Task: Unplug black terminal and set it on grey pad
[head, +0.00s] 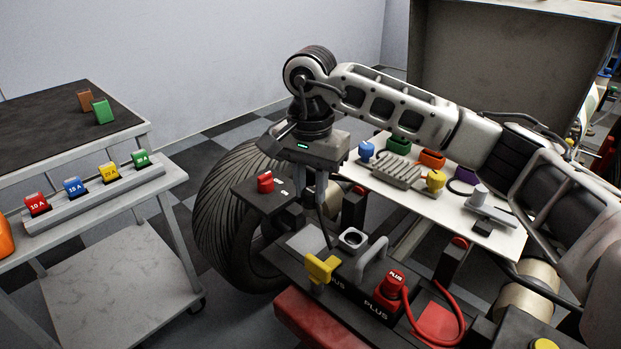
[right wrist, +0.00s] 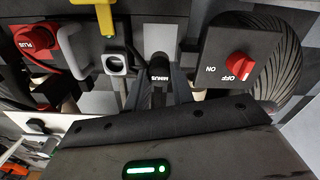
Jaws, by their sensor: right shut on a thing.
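My right gripper (head: 320,208) points down beside the battery and is shut on the black terminal. In the right wrist view the black terminal (right wrist: 160,74), marked MINUS, sits upright between the fingers. In the head view the fingers and dark parts mostly hide it. The square grey post (head: 352,238) is bare, and the terminal is apart from it; the post also shows in the right wrist view (right wrist: 116,64). The flat grey pad (head: 306,241) lies left of the post and looks empty. My left gripper is not in view.
The red PLUS terminal (head: 391,284) and its red cable stand right of a grey handle (head: 371,258). A yellow T-handle (head: 321,268) stands in front of the pad. A red switch (head: 265,182) is left of my gripper. A white tray (head: 512,240) lies behind.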

